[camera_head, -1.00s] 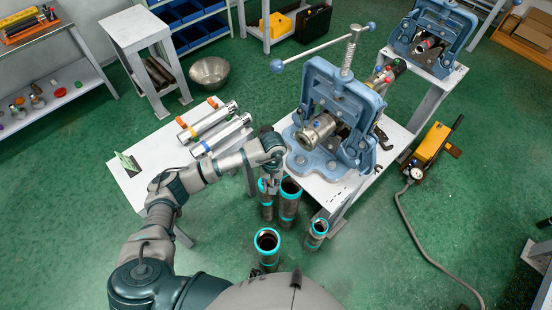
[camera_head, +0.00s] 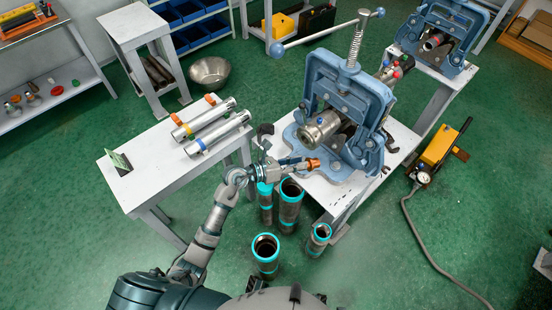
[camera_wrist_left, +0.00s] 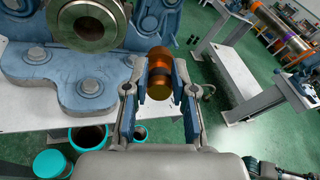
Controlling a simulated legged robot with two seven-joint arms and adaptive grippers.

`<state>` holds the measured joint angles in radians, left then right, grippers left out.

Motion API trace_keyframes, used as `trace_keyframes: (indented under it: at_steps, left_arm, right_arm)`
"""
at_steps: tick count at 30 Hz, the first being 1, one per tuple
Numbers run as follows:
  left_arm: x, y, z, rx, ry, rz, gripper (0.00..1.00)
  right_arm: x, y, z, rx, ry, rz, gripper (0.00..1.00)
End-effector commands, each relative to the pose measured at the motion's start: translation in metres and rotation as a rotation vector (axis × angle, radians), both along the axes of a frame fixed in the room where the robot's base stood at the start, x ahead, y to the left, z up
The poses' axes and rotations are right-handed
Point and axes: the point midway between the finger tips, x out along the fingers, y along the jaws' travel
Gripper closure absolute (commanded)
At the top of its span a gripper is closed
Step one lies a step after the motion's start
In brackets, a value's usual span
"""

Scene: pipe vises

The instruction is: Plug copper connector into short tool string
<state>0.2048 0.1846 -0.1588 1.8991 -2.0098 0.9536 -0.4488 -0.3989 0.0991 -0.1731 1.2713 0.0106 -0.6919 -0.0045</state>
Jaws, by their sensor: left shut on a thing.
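The copper connector (camera_head: 312,164) is a short orange-brown cylinder with a dark band. My left gripper (camera_head: 300,164) is shut on it in front of the near blue vise. In the left wrist view the connector (camera_wrist_left: 159,74) sits between the two fingers of the gripper (camera_wrist_left: 160,85). The short tool string (camera_head: 322,127) is a metal cylinder clamped in the near vise (camera_head: 345,100), its open end facing left. In the left wrist view its round bored end (camera_wrist_left: 88,24) is at the upper left, apart from the connector.
Several teal-rimmed tubes (camera_head: 266,252) stand on the floor below the vise table (camera_head: 350,196). A white table (camera_head: 135,188) at left holds two silver cylinders (camera_head: 215,132). A second vise (camera_head: 436,38) stands behind right. A yellow pump (camera_head: 438,146) is on the floor at right.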

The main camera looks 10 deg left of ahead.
Motion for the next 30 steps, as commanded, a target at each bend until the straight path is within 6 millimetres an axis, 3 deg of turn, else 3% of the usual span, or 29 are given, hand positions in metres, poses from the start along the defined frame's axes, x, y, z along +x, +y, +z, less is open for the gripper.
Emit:
trace_keyframes:
  at_steps: [4, 9, 22, 30]
  left_arm:
    - [0.011, 0.046, -0.012, -0.106, -0.090, 0.242, 1.00]
    - [0.015, 0.075, -0.016, -0.140, -0.142, 0.337, 1.00]
    - [0.015, 0.075, -0.014, -0.137, -0.153, 0.345, 1.00]
    - [0.013, 0.075, -0.009, -0.095, -0.186, 0.354, 1.00]
  right_arm:
    - [0.012, 0.002, 0.006, -0.001, -0.004, -0.002, 0.60]
    - [0.017, 0.005, 0.013, -0.003, -0.006, -0.005, 0.60]
    - [0.016, 0.004, 0.013, -0.002, -0.005, -0.003, 0.60]
    - [0.001, 0.001, -0.001, -0.003, 0.002, 0.000, 0.60]
